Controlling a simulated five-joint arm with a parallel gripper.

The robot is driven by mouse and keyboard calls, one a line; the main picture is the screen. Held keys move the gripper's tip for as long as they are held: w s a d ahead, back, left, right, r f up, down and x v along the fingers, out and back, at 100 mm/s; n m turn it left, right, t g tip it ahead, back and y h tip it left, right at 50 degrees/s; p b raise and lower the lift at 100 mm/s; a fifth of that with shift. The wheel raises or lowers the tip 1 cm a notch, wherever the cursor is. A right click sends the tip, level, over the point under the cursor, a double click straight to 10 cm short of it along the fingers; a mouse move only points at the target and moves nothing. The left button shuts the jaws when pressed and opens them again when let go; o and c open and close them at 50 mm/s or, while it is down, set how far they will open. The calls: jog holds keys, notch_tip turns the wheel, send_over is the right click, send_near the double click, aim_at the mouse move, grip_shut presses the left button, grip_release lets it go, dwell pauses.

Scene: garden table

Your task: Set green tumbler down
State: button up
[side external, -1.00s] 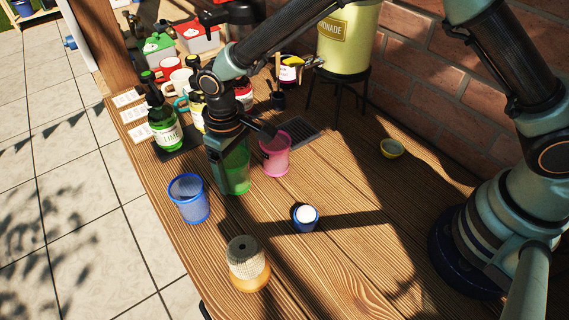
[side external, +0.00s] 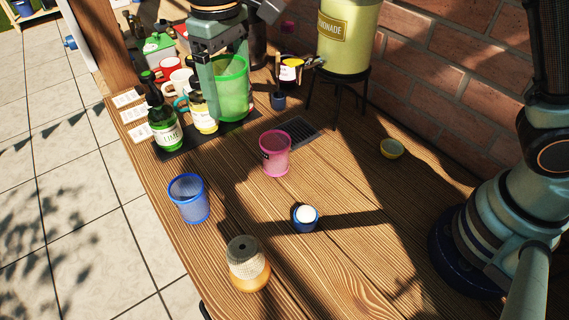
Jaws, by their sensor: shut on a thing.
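The green tumbler (side external: 232,88) is clear green and upright. My gripper (side external: 216,84) reaches down from the top of the view and is shut on the tumbler's left side. The tumbler looks raised in front of the bottles, near the dark mat (side external: 236,129). I cannot tell how far its base is above the surface. The far finger is partly hidden.
A pink tumbler (side external: 274,157) and a blue tumbler (side external: 189,199) stand on the table. Bottles, including a green lime one (side external: 165,131), stand just left of my gripper. A grate (side external: 298,133) lies at right. The right-hand table boards are mostly clear.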

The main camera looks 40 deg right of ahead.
jog(key=s+d, duration=0.4)
jog(key=d, duration=0.5)
jog(key=s+d, duration=0.3)
jog(key=d, duration=0.7)
jog(key=f, duration=2)
jog(key=shift+a, duration=0.2)
jog(key=shift+f, duration=0.1)
jog(key=o, duration=1.2)
jog(key=s+d+r+m+t, duration=0.2)
jog(key=d+r, duration=0.1)
jog(key=r, duration=0.8)
jog(key=s+d+r+m+t, duration=0.2)
jog(key=d+r+t, duration=0.1)
jog(key=r, duration=0.9)
jog(key=shift+s+d+r+m+t, duration=0.25)
jog(key=shift+d+r+m+t, duration=0.05)
jog(key=shift+d, duration=0.1)
